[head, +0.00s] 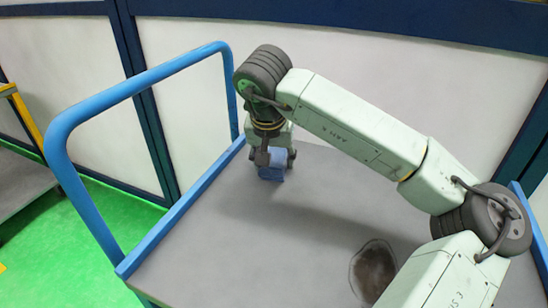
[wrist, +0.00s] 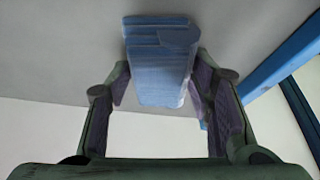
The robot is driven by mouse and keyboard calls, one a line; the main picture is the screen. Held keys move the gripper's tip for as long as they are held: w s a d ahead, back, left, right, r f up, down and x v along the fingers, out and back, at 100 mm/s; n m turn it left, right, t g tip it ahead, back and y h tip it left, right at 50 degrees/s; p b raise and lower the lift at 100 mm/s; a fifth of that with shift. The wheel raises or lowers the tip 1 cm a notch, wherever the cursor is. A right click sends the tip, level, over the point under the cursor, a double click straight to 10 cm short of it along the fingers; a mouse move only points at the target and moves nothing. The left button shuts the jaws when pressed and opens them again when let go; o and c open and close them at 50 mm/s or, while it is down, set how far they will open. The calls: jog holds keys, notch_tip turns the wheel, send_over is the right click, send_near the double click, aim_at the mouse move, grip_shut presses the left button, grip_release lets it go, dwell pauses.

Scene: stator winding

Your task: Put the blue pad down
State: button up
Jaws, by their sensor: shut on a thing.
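The blue pad (head: 271,171) is at the back left of the grey cart top (head: 240,250), near the blue rail. In the wrist view the pad (wrist: 160,65) looks like a layered light-blue block between the two fingers. My gripper (head: 276,158) points down and is shut on the pad; its fingers also show in the wrist view (wrist: 162,88). The pad's lower end is at or just above the cart top; I cannot tell if it touches. The fingers hide its upper part in the head view.
A blue tubular handle (head: 135,88) rises at the cart's left edge. A dark round patch (head: 372,272) lies on the cart top near my arm. The middle of the top is clear. A pale wall (head: 400,60) stands behind. A grey shelf with a yellow post (head: 27,118) is at far left.

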jog(key=shift+s+f, duration=0.1)
jog(key=shift+f, duration=0.15)
jog(key=o, duration=1)
jog(key=shift+f, duration=0.1)
jog(key=shift+o, duration=0.2)
jog(key=shift+r+p, duration=0.85)
jog(key=shift+p, duration=0.15)
jog(key=b+v, duration=0.2)
jog(key=v, duration=0.8)
jog(key=shift+a, duration=0.2)
